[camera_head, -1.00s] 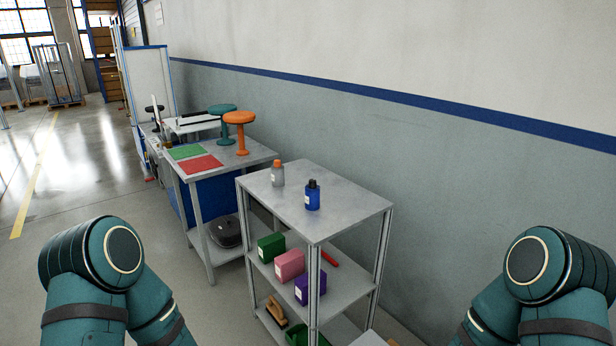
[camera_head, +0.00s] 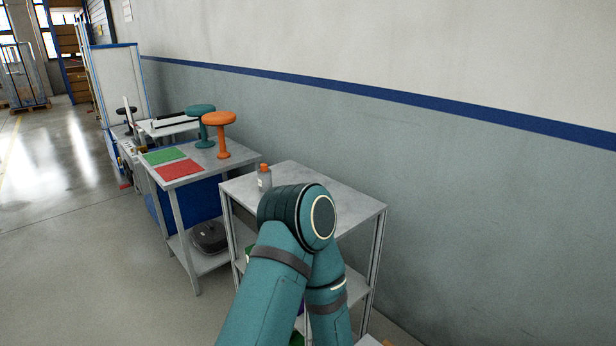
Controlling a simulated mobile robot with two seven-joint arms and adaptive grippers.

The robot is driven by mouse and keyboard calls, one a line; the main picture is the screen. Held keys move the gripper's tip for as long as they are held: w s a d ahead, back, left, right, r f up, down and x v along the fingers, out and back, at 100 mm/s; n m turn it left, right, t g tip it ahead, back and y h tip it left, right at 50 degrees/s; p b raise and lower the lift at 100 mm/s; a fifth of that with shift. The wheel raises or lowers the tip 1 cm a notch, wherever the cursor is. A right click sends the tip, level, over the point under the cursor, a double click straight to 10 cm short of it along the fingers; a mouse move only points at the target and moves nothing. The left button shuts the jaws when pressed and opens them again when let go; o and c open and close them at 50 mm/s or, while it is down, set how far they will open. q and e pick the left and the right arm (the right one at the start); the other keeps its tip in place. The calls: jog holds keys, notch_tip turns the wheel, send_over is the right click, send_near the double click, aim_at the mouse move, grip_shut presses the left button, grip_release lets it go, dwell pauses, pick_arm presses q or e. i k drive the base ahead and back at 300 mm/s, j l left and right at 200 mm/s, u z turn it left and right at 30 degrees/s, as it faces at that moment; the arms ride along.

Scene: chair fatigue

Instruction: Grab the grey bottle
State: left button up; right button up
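The grey bottle (camera_head: 264,182) with an orange cap stands upright on the top of the grey metal shelf unit (camera_head: 355,205), near its far left side. My arm, which looks like the left one, rises in front of the shelf, and its elbow covers the middle of the shelf top just right of the bottle. Neither gripper is in view. The blue bottle that stood beside the grey one is hidden behind my arm.
A wall runs behind the shelf. The floor at left is clear.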

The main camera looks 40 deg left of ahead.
aim_at(264, 178)
jog(key=j+z, duration=0.7)
jog(key=j, duration=0.2)
jog(key=j+z, duration=0.15)
jog(key=j, duration=0.15)
jog(key=k+j+z, duration=0.15)
jog(key=j, duration=0.15)
jog(key=k+j+z, duration=0.15)
jog(key=j, duration=0.15)
jog(key=k+j, duration=0.15)
jog(key=j, duration=0.25)
jog(key=k+j+z, duration=0.1)
jog(key=j, duration=0.25)
jog(key=k+j, duration=0.15)
jog(key=j, duration=0.25)
jog(key=k+j+z, duration=0.1)
jog(key=j, duration=0.25)
jog(key=k+j, duration=0.2)
jog(key=j, duration=0.15)
